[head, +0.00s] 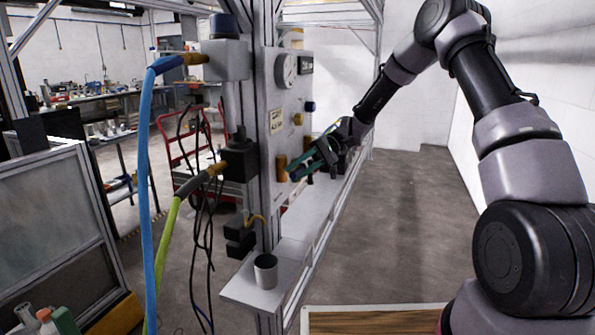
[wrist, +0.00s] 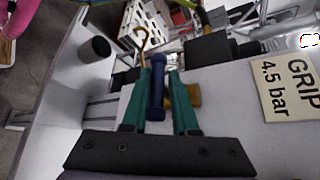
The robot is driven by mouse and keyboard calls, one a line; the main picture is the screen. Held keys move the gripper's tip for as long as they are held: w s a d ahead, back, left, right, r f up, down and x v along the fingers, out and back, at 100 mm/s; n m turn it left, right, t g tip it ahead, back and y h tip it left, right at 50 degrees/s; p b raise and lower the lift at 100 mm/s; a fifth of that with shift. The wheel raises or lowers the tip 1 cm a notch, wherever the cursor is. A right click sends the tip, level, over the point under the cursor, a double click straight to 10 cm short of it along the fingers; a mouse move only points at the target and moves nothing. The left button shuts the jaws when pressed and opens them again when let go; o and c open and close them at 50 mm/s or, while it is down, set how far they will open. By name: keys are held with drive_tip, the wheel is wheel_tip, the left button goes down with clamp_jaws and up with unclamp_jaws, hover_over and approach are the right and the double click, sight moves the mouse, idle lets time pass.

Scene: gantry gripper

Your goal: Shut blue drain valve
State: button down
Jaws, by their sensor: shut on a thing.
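The blue drain valve's handle (wrist: 156,95) is a short dark blue bar between the two green fingers of my gripper (wrist: 160,74) in the wrist view. The fingers are shut on it, one on each side, and the bar lies along their length. A brass fitting (wrist: 195,95) shows just right of the right finger. In the head view my gripper (head: 304,166) is at the lower part of the grey panel, beside a brass fitting (head: 282,167). The blue handle cannot be made out clearly there.
A grey cup (head: 265,271) stands on the shelf (head: 245,293) below. Blue (head: 145,180) and green (head: 165,245) hoses hang at left. Floor right is clear.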

drive_tip(key=shift+d+f, duration=0.2)
drive_tip(key=shift+f, duration=0.1)
drive_tip(key=c, duration=0.8)
unclamp_jaws()
drive_tip(key=shift+w, duration=0.1)
drive_tip(key=shift+o, duration=0.2)
drive_tip(key=shift+a+r, duration=0.1)
drive_tip(key=v, duration=1)
drive_tip(key=shift+w+d, duration=0.25)
drive_tip(key=shift+d, duration=0.05)
drive_tip(key=shift+r, duration=0.1)
drive_tip(key=s+d+r+m+t+h, duration=0.2)
drive_tip(key=s+d+r+t, duration=0.3)
drive_tip(key=s, duration=0.3)
drive_tip(key=s+d+r+m+t+h, duration=0.2)
drive_tip(key=s+d+r+t+h, duration=0.2)
drive_tip(key=s, duration=0.5)
drive_tip(key=s+d+r+m+t+h, duration=0.2)
drive_tip(key=s+d+r+t+h, duration=0.1)
drive_tip(key=s+d+r+t, duration=0.4)
drive_tip(key=shift+s+d+r, duration=0.7)
drive_tip(key=shift+s+r, duration=0.05)
drive_tip(key=shift+r, duration=0.25)
